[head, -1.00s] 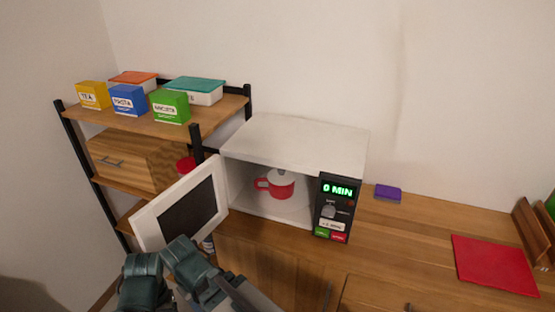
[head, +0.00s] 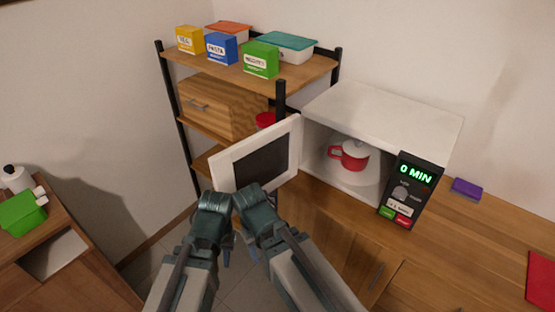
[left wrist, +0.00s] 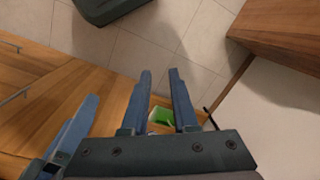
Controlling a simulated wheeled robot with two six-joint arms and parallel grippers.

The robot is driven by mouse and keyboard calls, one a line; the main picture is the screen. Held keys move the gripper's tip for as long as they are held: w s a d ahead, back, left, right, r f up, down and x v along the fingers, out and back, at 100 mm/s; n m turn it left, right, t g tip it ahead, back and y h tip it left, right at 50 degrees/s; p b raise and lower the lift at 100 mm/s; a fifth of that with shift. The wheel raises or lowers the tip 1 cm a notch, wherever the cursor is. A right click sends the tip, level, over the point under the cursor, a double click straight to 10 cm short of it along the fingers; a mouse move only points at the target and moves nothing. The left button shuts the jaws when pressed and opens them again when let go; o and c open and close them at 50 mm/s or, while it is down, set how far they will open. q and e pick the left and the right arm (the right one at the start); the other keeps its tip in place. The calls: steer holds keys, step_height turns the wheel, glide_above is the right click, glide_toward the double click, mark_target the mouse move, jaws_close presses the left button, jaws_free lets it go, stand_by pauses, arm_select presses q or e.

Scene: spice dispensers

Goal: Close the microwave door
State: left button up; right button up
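The white microwave (head: 385,115) stands on the counter at the right of the head view. Its door (head: 230,168), a white frame around a dark window, hangs wide open toward the left. A red pot with a white lid (head: 350,157) sits inside the microwave. My left gripper (head: 226,258) is low in front of the door; in the left wrist view its two blue fingers (left wrist: 160,72) are apart with nothing between them. My right gripper (head: 251,246) is close beside it, mostly hidden by its own arm. Contact with the door cannot be told.
A shelf rack (head: 280,110) with several boxes stands behind the door. A wooden cabinet (head: 60,270) with a green object is at the lower left. A purple block (head: 466,189) and a red mat (head: 541,280) lie on the counter. Open floor shows between the furniture.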

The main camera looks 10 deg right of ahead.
arm_select(q)
steer(key=shift+w+f, duration=0.1)
steer(key=shift+f, duration=0.1)
steer(key=shift+c, duration=1.2)
steer(key=w+f+h+b, duration=0.1)
steer(key=w+d+n+h+b, duration=0.1)
steer(key=h+b, duration=0.1)
steer(key=w+d+f+n+g+h+b, duration=0.1)
steer(key=h, duration=0.1)
steer(key=shift+w+f, duration=0.1)
steer(key=shift+f, duration=0.25)
jaws_close()
steer(key=w+a+r+n+t+h+b, duration=0.55)
steer(key=w+a+r+h+b, duration=0.25)
steer(key=w+a+r+h, duration=0.5)
steer(key=x, duration=1.1)
steer(key=shift+r+t+h, duration=0.15)
steer(key=shift+t+h, duration=0.15)
steer(key=shift+t, duration=0.05)
